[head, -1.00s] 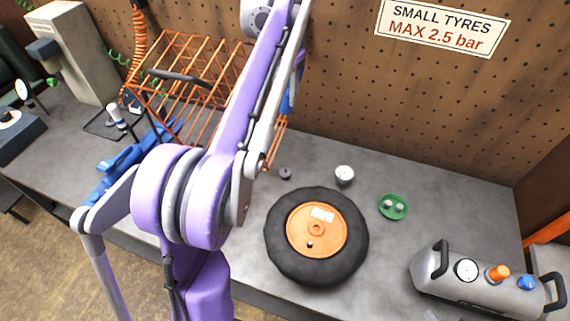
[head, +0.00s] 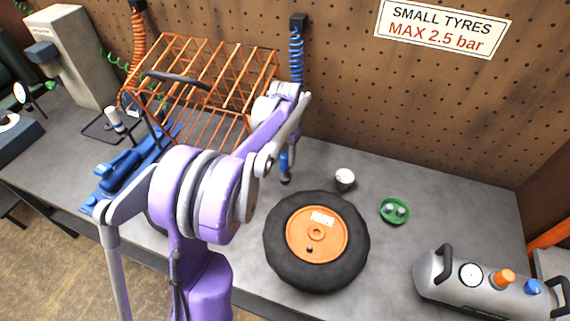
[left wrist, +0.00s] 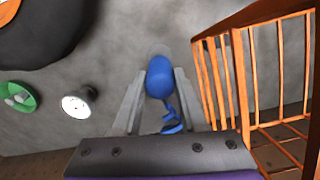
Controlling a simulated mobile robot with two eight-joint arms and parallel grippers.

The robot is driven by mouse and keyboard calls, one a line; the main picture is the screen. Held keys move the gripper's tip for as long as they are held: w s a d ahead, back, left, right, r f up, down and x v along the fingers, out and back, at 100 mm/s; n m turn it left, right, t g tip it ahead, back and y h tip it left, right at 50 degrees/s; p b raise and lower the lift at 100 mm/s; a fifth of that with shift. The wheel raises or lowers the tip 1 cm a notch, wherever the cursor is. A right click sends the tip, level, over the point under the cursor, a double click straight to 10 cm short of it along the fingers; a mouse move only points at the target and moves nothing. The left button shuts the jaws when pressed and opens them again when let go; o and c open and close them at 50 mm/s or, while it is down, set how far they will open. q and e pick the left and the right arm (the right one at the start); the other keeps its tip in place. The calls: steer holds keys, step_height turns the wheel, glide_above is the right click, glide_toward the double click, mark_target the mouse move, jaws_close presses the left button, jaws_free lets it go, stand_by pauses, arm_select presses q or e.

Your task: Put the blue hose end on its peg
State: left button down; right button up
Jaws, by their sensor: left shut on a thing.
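The blue hose (head: 296,55) hangs coiled from a black mount on the pegboard. My left gripper (head: 287,152) is shut on the blue hose end (head: 285,167), which points down low over the bench, behind the tyre. In the left wrist view the blue hose end (left wrist: 159,76) sits between the two grey fingers of my left gripper (left wrist: 158,92). I cannot tell whether its tip touches the bench. No peg can be made out clearly. My right gripper is out of view.
An orange wire cage (head: 205,85) stands close left of the gripper. A tyre with an orange rim (head: 317,270) lies in front. A white-topped cup (head: 344,178), a green dish (head: 395,210) and a grey tank (head: 480,283) are to the right.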

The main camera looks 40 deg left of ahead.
mark_target(285, 164)
arm_select(q)
steer(key=shift+f, duration=1.85)
steer(key=shift+f, duration=0.2)
steer(key=shift+c, duration=2.2)
jaws_free()
steer(key=shift+r, duration=0.15)
step_height(285, 164, up, 12)
steer(key=shift+r, duration=0.1)
steer(key=shift+s, duration=0.1)
